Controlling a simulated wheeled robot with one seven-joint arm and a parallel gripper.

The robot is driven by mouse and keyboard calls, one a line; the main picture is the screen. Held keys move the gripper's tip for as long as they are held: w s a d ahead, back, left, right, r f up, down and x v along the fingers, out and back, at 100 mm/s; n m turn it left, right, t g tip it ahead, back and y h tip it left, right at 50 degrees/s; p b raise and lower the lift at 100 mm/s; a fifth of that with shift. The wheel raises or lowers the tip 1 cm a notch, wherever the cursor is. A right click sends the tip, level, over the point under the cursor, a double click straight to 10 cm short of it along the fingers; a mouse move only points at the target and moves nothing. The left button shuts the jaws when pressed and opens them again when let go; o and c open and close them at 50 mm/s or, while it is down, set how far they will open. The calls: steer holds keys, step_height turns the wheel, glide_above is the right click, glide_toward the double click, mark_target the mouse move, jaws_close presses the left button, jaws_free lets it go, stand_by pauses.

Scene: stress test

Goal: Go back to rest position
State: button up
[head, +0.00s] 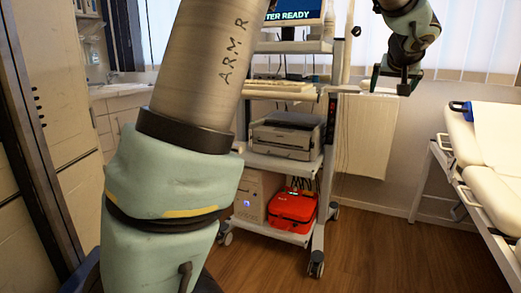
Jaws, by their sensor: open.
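My gripper (394,83) hangs at the upper right of the head view, at the end of my padded wrist. It is open, and I see nothing between its fingers. It is seen in front of the wall and blinds, to the right of the equipment cart (327,135) and to the left of the examination bed (496,195). My large arm link, marked "ARM R", crosses the left middle of the view and hides part of the room behind it.
The cart carries a monitor (297,10), a keyboard (280,86), a printer (286,135), a computer tower (253,195) and a red case (293,206). Cabinets (55,80) stand left. The wooden floor (400,255) is clear between cart and bed.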

steer(key=s+a+f+n+g+y, duration=0.1)
steer(key=a+f+g, duration=0.1)
steer(key=a+f, duration=0.5)
steer(key=s+a+f+g+y, duration=0.15)
steer(key=a+f, duration=0.25)
steer(key=a, duration=0.6)
steer(key=a+f+n+g+y, duration=0.1)
steer(key=a+f, duration=0.4)
steer(key=a, duration=0.4)
steer(key=s+a+f+n+g, duration=0.1)
steer(key=s+a+f+g, duration=0.1)
steer(key=s+a+f, duration=0.45)
steer(key=s+a+f+n+g, duration=0.15)
steer(key=s+a+f, duration=0.25)
steer(key=s+a, duration=0.5)
step_height(320, 180, up, 19)
steer(key=p, duration=1.9)
steer(key=shift+m+g, duration=0.3)
steer(key=shift+m, duration=0.15)
